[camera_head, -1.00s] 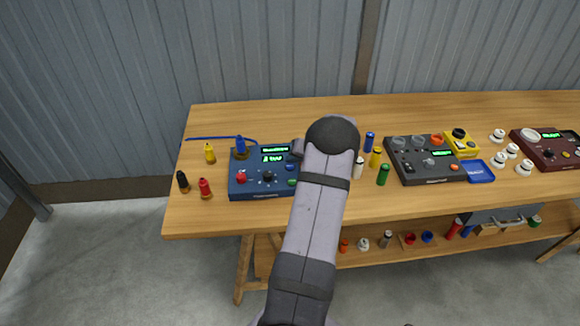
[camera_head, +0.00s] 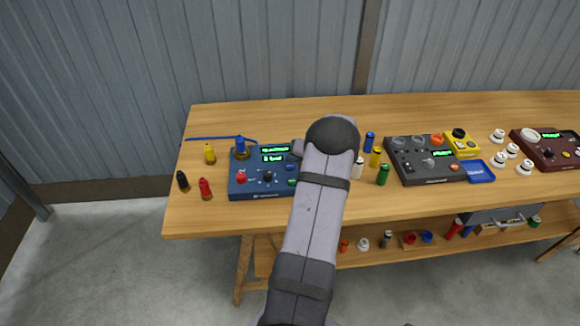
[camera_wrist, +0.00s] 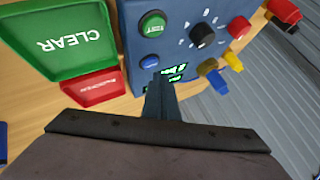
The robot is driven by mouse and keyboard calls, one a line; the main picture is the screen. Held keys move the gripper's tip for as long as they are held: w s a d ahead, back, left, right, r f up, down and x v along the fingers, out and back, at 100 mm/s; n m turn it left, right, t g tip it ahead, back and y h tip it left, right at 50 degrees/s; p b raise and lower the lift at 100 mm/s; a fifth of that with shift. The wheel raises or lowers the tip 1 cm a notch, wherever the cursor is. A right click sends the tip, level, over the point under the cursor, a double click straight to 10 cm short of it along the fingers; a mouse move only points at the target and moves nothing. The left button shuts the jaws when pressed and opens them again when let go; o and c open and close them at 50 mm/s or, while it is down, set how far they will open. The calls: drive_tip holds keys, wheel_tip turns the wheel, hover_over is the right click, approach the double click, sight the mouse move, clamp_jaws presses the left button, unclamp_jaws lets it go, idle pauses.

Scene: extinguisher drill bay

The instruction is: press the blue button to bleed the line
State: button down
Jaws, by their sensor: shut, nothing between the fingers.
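The blue control box (camera_head: 240,186) sits on the bench, left of my arm. In the wrist view, the box (camera_wrist: 178,15) shows a blue button (camera_wrist: 150,61) beside a green button (camera_wrist: 152,24). The blue button (camera_head: 291,167) also shows small at the box's right side in the head view. My gripper (camera_wrist: 164,82) is shut and empty, with its fingers over the box near the blue button and partly covering the lit green display (camera_wrist: 176,71). Whether the fingertips touch the box cannot be told. My arm hides the gripper in the head view.
The box also bears a black knob (camera_wrist: 202,35), a red button (camera_wrist: 238,27) and a blue plug (camera_head: 240,146). A green CLEAR panel (camera_wrist: 65,45) and a red panel (camera_wrist: 93,88) lie beside it. Small bottles and a grey box (camera_head: 433,178) stand nearby.

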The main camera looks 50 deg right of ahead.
sight(293, 168)
drive_tip(key=shift+f+b, duration=0.9)
drive_tip(key=shift+b, duration=0.85)
idle(1.0)
idle(0.4)
drive_tip(key=shift+r, duration=0.85)
drive_tip(key=shift+r, duration=0.1)
drive_tip(key=shift+r+p, duration=1.1)
drive_tip(key=shift+r, duration=1.35)
